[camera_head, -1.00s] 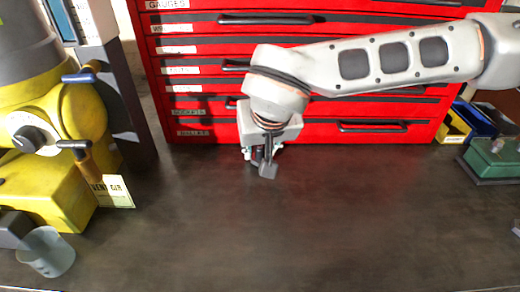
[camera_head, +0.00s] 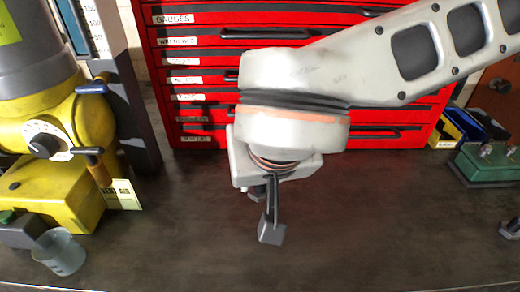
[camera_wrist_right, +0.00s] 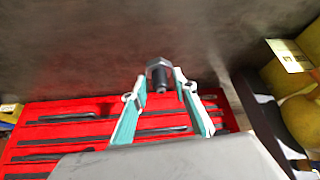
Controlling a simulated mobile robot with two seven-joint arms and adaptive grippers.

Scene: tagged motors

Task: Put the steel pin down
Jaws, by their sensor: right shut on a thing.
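The steel pin (camera_wrist_right: 160,76) shows in the right wrist view between the teal fingers of my right gripper (camera_wrist_right: 160,82). It has a dark shaft and a wider grey, faceted end that sticks out past the fingertips. The gripper is shut on it. Dark bench surface lies behind the pin, and the height of the pin above it is hard to tell. My left gripper is in neither view.
A red drawer cabinet (camera_head: 190,83) stands behind the bench (camera_head: 380,230). A yellow machine (camera_head: 55,190) with a tag (camera_head: 125,194) and a grey cup (camera_head: 60,252) are at left. Bins (camera_head: 470,122) and a green box (camera_head: 490,165) are at right. The bench's middle and front are clear.

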